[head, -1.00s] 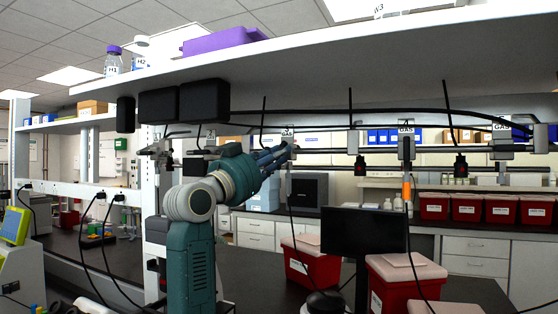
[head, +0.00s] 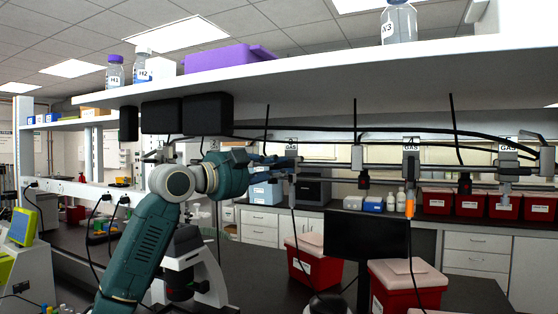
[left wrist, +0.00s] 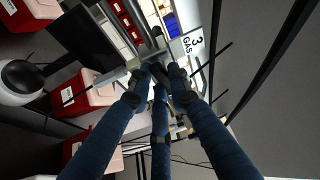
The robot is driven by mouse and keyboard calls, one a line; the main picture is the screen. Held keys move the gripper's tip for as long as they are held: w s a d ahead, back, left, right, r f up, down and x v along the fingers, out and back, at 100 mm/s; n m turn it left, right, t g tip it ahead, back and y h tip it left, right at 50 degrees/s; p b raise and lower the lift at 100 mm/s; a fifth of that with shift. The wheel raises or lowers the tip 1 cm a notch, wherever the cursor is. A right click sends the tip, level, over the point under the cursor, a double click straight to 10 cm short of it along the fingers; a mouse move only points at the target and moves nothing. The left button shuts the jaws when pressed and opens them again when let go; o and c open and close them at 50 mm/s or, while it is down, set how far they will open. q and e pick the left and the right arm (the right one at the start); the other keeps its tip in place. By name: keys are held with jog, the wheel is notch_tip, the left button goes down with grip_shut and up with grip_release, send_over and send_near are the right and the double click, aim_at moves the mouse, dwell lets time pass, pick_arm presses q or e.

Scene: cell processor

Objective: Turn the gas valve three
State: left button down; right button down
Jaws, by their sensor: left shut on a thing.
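Gas valve three shows in the left wrist view (left wrist: 150,57) as a grey fitting beside a white label (left wrist: 192,43) reading "3 GAS". In the head view its label (head: 291,147) hangs on the pipe rail under the shelf. My left gripper (head: 290,161) reaches in from the left at the height of this valve. In the left wrist view its blue fingers (left wrist: 160,70) converge and are shut on the valve. The fingers hide much of the valve, so its turn angle is hard to tell. My right gripper is not in view.
A white overhead shelf (head: 300,88) runs above the arm. Two more gas valves (head: 411,160) (head: 508,160) are on the rail to the right. A microscope (head: 195,262), a black monitor (head: 367,236) and red bins (head: 408,282) stand on the bench below. Black cables hang near the rail.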

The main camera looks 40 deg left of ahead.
pick_arm(q)
jog(key=shift+f+m+g+p, duration=0.1)
jog(key=shift+m+g+p, duration=0.3)
jog(key=shift+m+p, duration=0.3)
jog(key=shift+f, duration=0.1)
jog(key=c, duration=1.6)
grip_release()
jog(key=s, duration=0.8)
jog(key=s+a, duration=0.1)
jog(key=s, duration=0.3)
jog(key=shift+r, duration=0.2)
